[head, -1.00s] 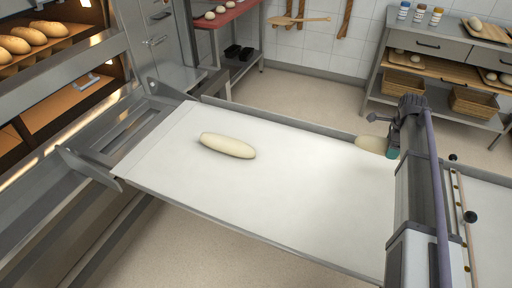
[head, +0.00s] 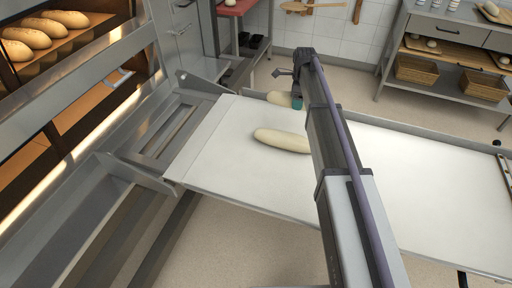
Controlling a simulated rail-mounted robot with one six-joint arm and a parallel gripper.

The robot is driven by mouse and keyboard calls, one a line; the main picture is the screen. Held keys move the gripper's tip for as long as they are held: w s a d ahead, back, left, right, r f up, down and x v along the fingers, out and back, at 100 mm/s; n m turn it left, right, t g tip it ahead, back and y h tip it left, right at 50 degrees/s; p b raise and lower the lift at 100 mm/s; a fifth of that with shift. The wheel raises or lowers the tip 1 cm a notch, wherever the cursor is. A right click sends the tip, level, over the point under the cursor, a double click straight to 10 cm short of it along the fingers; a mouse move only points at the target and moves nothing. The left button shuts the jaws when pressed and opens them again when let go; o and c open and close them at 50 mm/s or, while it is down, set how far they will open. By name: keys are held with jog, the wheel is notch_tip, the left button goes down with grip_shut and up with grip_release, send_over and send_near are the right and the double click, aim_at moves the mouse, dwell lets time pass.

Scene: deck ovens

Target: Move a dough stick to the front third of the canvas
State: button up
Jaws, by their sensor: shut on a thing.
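A pale dough stick (head: 281,140) lies on the white canvas (head: 225,152), partly hidden behind my arm. My gripper (head: 297,102) is shut on a second dough stick (head: 279,98). This held stick is at the far long edge of the canvas, near its oven end, beyond the lying stick. Its right end is hidden by the gripper and arm. I cannot tell how high it is above the canvas.
The deck oven (head: 75,110) with baked loaves (head: 30,38) stands at the left. The loader's metal side rail (head: 400,128) runs along the canvas's far edge. A shelf unit with baskets (head: 418,70) stands at the back right. Bare canvas lies right of my arm.

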aim_at(292, 124)
jog(key=shift+w+a, duration=0.2)
jog(key=shift+a, duration=0.45)
jog(key=shift+a+m, duration=0.2)
jog(key=shift+m, duration=0.1)
jog(key=shift+d, duration=0.25)
notch_tip(292, 124, down, 10)
jog(key=b, duration=1)
jog(key=shift+f, duration=0.25)
jog(key=shift+r, duration=0.3)
jog(key=shift+f, duration=0.2)
jog(key=o, duration=1.1)
notch_tip(292, 124, up, 13)
jog(key=p, duration=1.2)
jog(key=shift+f, duration=0.1)
jog(key=s+n, duration=0.7)
jog(key=s, duration=0.4)
jog(key=s+n, duration=0.7)
jog(key=s, duration=0.5)
jog(key=s+n, duration=0.8)
jog(key=s, duration=0.4)
jog(key=shift+d+f, duration=0.2)
